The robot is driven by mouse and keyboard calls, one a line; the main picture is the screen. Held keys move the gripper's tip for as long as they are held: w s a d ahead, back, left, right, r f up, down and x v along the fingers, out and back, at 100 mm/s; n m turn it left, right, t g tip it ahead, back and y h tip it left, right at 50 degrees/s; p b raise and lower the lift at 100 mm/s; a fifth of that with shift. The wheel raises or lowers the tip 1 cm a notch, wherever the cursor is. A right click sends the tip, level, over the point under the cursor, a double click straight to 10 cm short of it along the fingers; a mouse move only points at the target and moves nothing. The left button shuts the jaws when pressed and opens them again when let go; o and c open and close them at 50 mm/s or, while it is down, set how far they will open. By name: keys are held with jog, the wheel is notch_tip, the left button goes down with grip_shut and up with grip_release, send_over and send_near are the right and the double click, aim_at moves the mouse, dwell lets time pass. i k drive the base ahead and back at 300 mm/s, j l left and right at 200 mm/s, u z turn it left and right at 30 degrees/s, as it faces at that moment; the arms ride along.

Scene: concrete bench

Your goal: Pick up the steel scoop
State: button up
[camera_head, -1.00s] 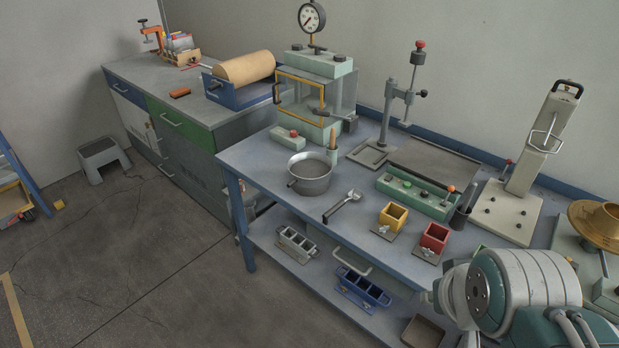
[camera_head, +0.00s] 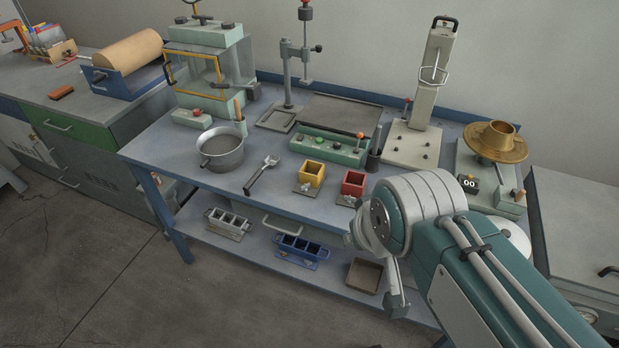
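The steel scoop (camera_head: 262,173) lies on the blue-grey bench top, near its front edge, with a bright metal head and a darker handle pointing toward the front left. It lies between the round metal pan and the yellow cube mould, apart from both. My gripper (camera_head: 396,298) shows only in part, as a grey piece below my white wrist, right of and lower in the picture than the scoop. It is well apart from the scoop. My arm hides most of it, so I cannot tell how its fingers stand.
The metal pan (camera_head: 220,149) stands left of the scoop. The yellow mould (camera_head: 311,176) and red mould (camera_head: 352,186) stand to its right, and the green control box (camera_head: 328,147) behind. A lower shelf holds a blue mould (camera_head: 296,248) and a grey mould (camera_head: 227,222).

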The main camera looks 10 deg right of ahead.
aim_at(272, 161)
jog(key=i+j, duration=1.05)
jog(key=j, duration=0.25)
jog(key=i+z, duration=0.05)
